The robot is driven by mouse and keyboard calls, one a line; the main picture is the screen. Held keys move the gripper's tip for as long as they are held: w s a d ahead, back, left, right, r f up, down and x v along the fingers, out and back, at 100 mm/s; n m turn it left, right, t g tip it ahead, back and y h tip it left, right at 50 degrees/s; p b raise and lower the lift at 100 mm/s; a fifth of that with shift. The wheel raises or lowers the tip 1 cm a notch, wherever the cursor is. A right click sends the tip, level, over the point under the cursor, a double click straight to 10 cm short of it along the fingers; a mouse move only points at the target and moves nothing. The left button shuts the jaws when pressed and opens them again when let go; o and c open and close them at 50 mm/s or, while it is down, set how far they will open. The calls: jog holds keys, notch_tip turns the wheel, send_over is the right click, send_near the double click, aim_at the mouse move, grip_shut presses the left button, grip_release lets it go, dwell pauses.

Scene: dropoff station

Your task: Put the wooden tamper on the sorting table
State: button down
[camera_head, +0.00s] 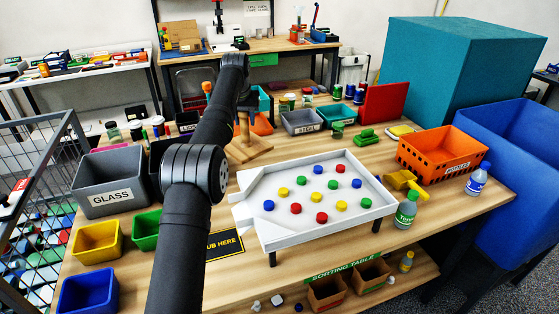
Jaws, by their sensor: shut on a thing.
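The wooden tamper (250,149) has a square light-wood base and an upright post. It is behind and left of the white tray-like sorting table (344,232). My gripper (243,112) is shut on the tamper's upper part, partly hidden behind my dark arm. I cannot tell whether the tamper's base touches the bench. The sorting table stands on short dark legs, with several red, blue, green and yellow discs spread over it. A green sign (343,267) reading "SORTING TABLE" is on the bench edge below.
An orange crate (441,151) and a yellow scoop (404,182) are right of the white tray. A green-labelled bottle (405,210) stands at its right corner. Grey GLASS bin (110,182) and small yellow (97,240) and blue (87,290) bins are left. A grey STEEL bin (303,121) is behind.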

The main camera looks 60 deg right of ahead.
aim_at(247, 145)
notch_tip(247, 145, down, 10)
jog(key=shift+s+f, duration=0.1)
dwell(0.4)
jog(key=c, duration=0.9)
grip_release()
jog(key=shift+f, duration=0.2)
jog(key=shift+r, duration=0.1)
jog(key=v, duration=1.2)
